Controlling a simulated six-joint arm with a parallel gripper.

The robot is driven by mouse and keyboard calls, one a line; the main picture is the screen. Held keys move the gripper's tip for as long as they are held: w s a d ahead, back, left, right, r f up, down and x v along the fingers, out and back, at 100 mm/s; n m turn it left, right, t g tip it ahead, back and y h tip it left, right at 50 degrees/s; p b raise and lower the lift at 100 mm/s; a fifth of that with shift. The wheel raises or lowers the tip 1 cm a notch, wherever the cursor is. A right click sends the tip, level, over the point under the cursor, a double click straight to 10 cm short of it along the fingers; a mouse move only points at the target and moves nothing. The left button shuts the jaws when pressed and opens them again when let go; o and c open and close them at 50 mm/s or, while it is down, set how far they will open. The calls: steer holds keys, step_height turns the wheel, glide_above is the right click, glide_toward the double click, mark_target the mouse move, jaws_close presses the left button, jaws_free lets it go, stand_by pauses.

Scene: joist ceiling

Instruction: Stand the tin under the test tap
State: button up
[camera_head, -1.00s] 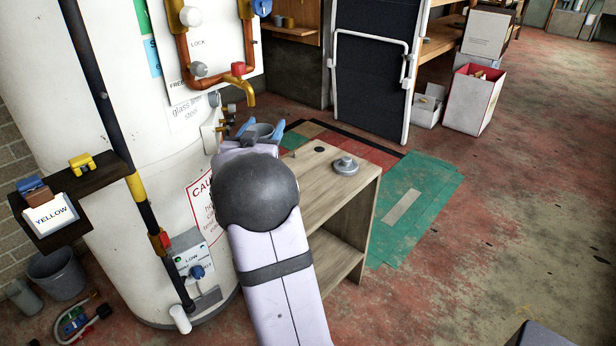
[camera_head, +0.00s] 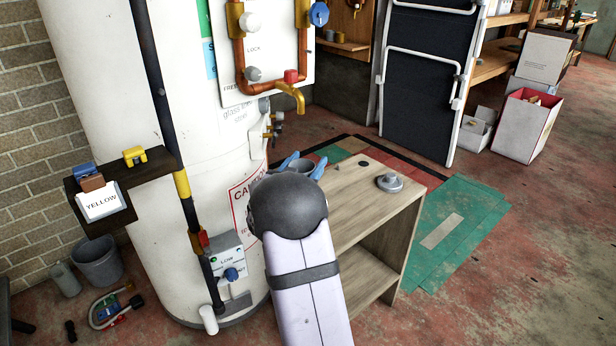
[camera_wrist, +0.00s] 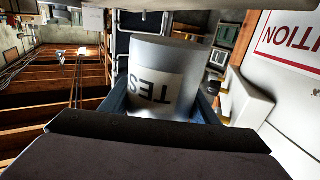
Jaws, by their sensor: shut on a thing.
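My gripper (camera_head: 304,165) has blue fingers that are shut on the tin (camera_wrist: 158,75). The tin is a grey metal cylinder with a white label, partly readable as "TES", and it appears upside down in the wrist view. In the head view only the tin's dark rim (camera_head: 306,165) shows between the fingers; my arm hides the rest. A brass tap (camera_head: 289,93) with a red handle is on the copper pipe above the gripper. Smaller brass taps (camera_head: 271,132) stick out of the tank's side, just above and left of the tin. Whether the tin touches anything below is hidden.
The white tank (camera_head: 130,240) stands left of my gripper, with a caution sign (camera_head: 243,205). A wooden cabinet (camera_head: 350,205) is below and right, with a grey round knobbed object (camera_head: 390,182) on top. A shelf (camera_head: 140,168) juts out at left.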

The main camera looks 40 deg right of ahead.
steer(key=shift+f+b, duration=0.65)
steer(key=shift+f, duration=1.15)
steer(key=shift+f, duration=0.2)
steer(key=o, duration=1.2)
steer(key=shift+c, duration=0.2)
steer(key=shift+r, duration=0.2)
steer(key=p+v, duration=0.1)
steer(key=v, duration=1.1)
steer(key=shift+p, duration=0.4)
